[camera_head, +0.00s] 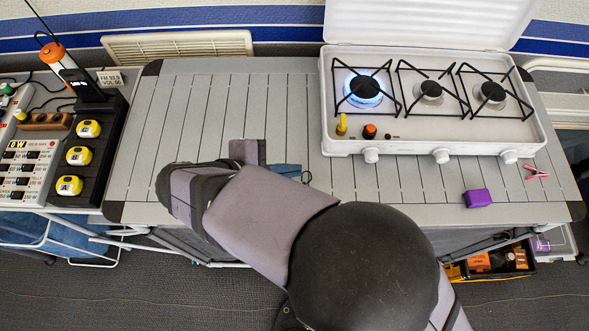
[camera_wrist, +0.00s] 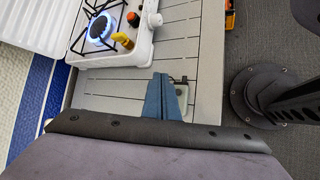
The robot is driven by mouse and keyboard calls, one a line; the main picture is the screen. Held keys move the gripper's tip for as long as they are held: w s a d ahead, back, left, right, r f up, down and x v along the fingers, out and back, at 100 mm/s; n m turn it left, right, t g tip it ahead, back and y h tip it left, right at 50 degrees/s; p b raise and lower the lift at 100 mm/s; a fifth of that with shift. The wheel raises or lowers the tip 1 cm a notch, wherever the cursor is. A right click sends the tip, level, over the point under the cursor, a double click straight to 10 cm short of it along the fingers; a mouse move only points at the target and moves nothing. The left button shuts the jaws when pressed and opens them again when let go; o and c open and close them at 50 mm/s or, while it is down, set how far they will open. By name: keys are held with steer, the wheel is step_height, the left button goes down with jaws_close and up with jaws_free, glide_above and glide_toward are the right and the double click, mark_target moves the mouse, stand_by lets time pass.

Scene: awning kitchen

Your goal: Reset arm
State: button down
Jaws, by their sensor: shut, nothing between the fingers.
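My arm reaches from the bottom of the head view over the slatted grey table (camera_head: 200,110), its links folded above the front edge. My gripper (camera_head: 290,171) shows as blue fingers just past the arm, left of and in front of the stove. In the wrist view the blue fingers (camera_wrist: 164,97) are together, with nothing held between them, over the table. A pale grey-green item (camera_wrist: 180,102) shows beside and partly behind them; I cannot tell what it is. The arm hides part of the table's front.
A white three-burner stove (camera_head: 420,143) stands at right with its lid up; its left burner (camera_head: 364,87) has a blue flame. A yellow item (camera_head: 341,124) is near its front left corner. A purple block (camera_head: 477,198) and pink clip (camera_head: 537,172) lie in front. The table's left is clear.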

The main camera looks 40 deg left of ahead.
stand_by(0.4)
steer(key=w+d+m+g+h, duration=0.25)
steer(key=w+d+m, duration=0.25)
steer(key=w+d, duration=0.3)
steer(key=w+d+m+g+h, duration=0.1)
steer(key=w+d+m+g, duration=0.4)
steer(key=d, duration=0.6)
steer(key=d+f+m+g+y+p, duration=0.1)
steer(key=d+m+y, duration=0.4)
steer(key=d+m, duration=1)
steer(key=shift+s+d+f+p, duration=0.15)
steer(key=shift+s+d+p, duration=0.25)
steer(key=shift+d, duration=1.75)
steer(key=shift+g, duration=0.25)
